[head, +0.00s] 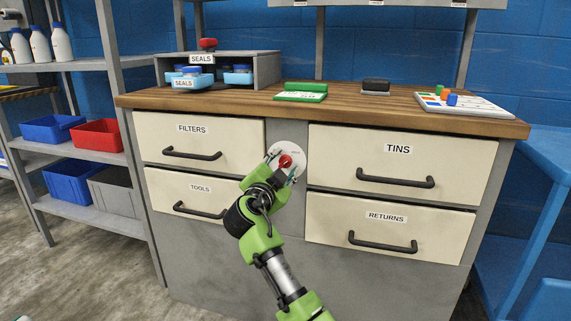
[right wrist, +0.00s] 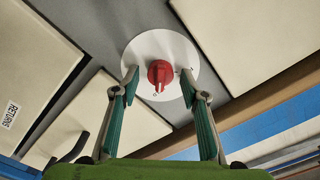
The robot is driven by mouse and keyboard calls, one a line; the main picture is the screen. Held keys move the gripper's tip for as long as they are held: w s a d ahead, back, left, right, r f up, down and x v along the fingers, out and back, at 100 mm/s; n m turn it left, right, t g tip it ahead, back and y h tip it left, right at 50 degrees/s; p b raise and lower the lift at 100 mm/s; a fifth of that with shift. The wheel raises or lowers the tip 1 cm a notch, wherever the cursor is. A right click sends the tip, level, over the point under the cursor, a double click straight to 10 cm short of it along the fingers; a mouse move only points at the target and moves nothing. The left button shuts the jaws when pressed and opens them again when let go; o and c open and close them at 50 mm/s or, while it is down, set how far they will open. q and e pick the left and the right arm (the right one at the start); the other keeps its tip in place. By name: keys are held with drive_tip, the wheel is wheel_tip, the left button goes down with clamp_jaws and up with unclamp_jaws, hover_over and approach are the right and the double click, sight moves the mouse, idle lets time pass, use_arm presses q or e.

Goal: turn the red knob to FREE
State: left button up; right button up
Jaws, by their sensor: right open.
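The red knob (head: 285,161) sits on a round white dial plate (head: 294,150) on the grey panel between the left and right drawers. In the right wrist view the knob (right wrist: 160,70) shows a pale mark at its lower end. The dial plate (right wrist: 152,42) has small markings too small to read. My right gripper (head: 282,175) is in front of the dial. In the right wrist view its two fingers (right wrist: 159,84) are open, one on each side of the knob, with gaps. Whether the tips touch the plate I cannot tell. My left gripper is not in view.
Drawers marked FILTERS (head: 230,139), TOOLS (head: 165,181), TINS (head: 340,160) and RETURNS (head: 330,216) flank the dial, all shut, with protruding black handles. The wooden worktop (head: 245,100) overhangs above. A shelf rack (head: 130,165) with bins stands left.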

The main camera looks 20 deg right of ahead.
drive_tip(key=c, duration=1.1)
